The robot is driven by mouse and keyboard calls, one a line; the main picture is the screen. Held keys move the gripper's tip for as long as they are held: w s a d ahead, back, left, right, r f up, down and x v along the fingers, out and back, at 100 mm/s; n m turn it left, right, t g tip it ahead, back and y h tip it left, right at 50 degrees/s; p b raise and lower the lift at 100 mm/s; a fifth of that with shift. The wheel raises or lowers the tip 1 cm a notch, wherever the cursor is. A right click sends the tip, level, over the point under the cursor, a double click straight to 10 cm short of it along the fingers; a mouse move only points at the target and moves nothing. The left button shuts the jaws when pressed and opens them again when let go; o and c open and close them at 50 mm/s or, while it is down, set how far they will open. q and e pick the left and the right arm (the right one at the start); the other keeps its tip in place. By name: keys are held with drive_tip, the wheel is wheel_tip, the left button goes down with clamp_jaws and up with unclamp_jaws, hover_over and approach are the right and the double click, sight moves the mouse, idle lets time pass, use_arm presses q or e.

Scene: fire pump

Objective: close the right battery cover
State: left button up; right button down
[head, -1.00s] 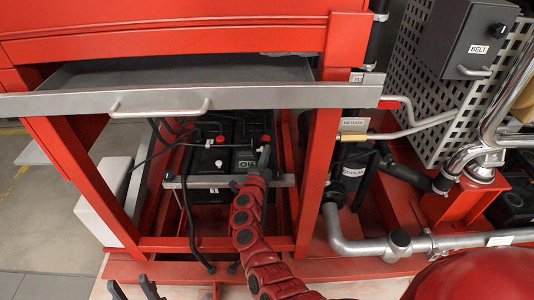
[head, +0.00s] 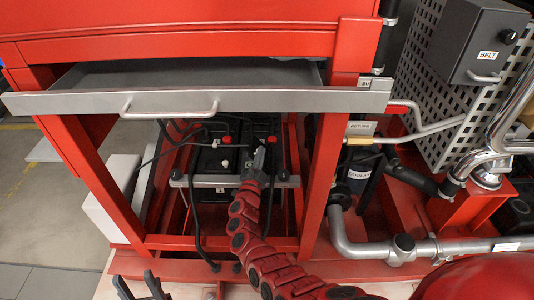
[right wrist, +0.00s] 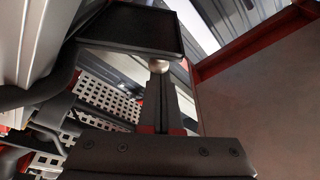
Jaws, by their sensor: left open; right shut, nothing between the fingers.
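Two black batteries stand side by side low inside the red frame, under the grey drawer. The left battery (head: 206,160) and the right battery (head: 270,153) each show a red cap on top. My right gripper (head: 259,158) is shut and empty, over the right battery and hiding part of its top. In the right wrist view its narrow dark fingers (right wrist: 159,85) point up the picture. A black rimmed plate (right wrist: 130,28) is close to their tips there; I cannot tell whether it is the cover or whether they touch. My left gripper (head: 144,286) is open at the bottom edge, away from the batteries.
The grey drawer (head: 270,100) with its handle (head: 170,109) overhangs the batteries. Red posts stand on both sides, and a metal bar (head: 215,181) crosses in front of the batteries. Black cables hang at the left. Pipes (head: 365,247) and a perforated panel are at the right.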

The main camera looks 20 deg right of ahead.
drive_tip(key=n, duration=0.1)
drive_tip(key=a+n, duration=0.1)
drive_tip(key=a+f+n+t+y, duration=0.1)
drive_tip(key=shift+w+a+n, duration=0.1)
drive_tip(key=shift+w+n, duration=0.2)
drive_tip(key=shift+w, duration=0.05)
drive_tip(key=n, duration=0.1)
drive_tip(key=a+f+n+b, duration=0.1)
drive_tip(key=n+y, duration=0.1)
drive_tip(key=shift+w+a+f+n+t, duration=0.2)
drive_tip(key=shift+w+a+n+t, duration=0.1)
drive_tip(key=shift+a+t, duration=0.1)
drive_tip(key=n, duration=0.1)
drive_tip(key=a+f+n+y+b, duration=0.1)
drive_tip(key=f+n+b, duration=0.1)
drive_tip(key=n, duration=0.1)
drive_tip(key=shift+w+a+t+y, duration=0.1)
drive_tip(key=shift+a+t+y, duration=0.2)
drive_tip(key=shift+t, duration=0.1)
drive_tip(key=shift+w+a+f+n+y+b, duration=0.1)
drive_tip(key=shift+a+f+n+y+b, duration=0.15)
drive_tip(key=shift+n, duration=0.35)
drive_tip(key=shift+f+n+y+b, duration=0.15)
drive_tip(key=shift+f+n+b, duration=0.15)
drive_tip(key=shift+n, duration=0.3)
